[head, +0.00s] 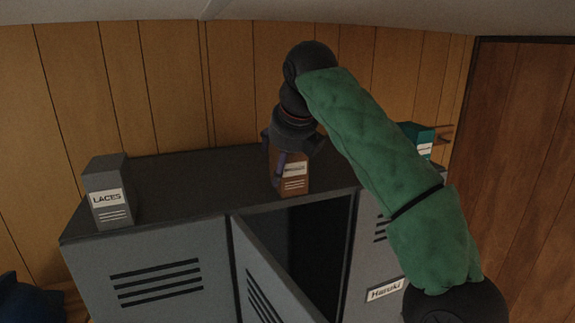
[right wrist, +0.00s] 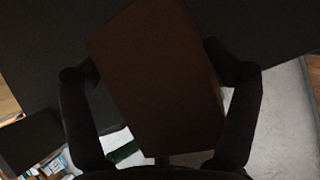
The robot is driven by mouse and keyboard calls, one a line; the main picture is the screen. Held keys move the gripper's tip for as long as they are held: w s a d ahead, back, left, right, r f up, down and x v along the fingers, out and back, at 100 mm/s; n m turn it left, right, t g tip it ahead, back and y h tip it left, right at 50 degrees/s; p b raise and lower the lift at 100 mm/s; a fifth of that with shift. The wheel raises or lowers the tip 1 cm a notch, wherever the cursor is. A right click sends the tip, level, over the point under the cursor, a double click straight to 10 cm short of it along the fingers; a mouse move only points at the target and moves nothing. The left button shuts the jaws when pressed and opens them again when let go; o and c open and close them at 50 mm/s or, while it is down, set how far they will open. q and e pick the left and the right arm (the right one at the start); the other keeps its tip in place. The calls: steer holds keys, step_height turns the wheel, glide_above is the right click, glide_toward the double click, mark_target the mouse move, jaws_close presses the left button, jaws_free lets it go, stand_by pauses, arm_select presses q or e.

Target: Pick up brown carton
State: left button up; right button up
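The brown carton (head: 295,178) with a white label stands upright on the dark top of the grey lockers, near the front edge. My right gripper (head: 288,160) reaches down over it from above and hides its upper left part. In the right wrist view the carton (right wrist: 160,75) fills the space between the two widely spread fingers of the right gripper (right wrist: 155,70). One finger is on each side, very close to the carton; the dark picture does not show clear contact. My left gripper is not in view.
A grey box marked LACES (head: 108,192) stands left on the locker top (head: 195,182). A teal box (head: 418,138) stands at the right behind my arm. A locker door (head: 265,270) hangs open below the carton. A wood-panelled wall (head: 170,80) is behind.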

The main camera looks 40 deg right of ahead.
steer(key=shift+a+f, duration=0.1)
steer(key=shift+f, duration=0.05)
stand_by(0.3)
steer(key=shift+w+d+r, duration=0.1)
steer(key=shift+r, duration=0.35)
steer(key=shift+w+d+r, duration=0.1)
steer(key=shift+r, duration=0.35)
steer(key=shift+c, duration=0.2)
steer(key=shift+s+a+r, duration=0.1)
steer(key=shift+s+r, duration=0.05)
steer(key=shift+r, duration=0.8)
steer(key=s+a+b, duration=0.2)
steer(key=s, duration=0.6)
steer(key=s+a+b, duration=0.1)
steer(key=s+a, duration=0.2)
steer(key=s, duration=0.6)
steer(key=shift+a+b, duration=0.2)
steer(key=shift+b, duration=0.2)
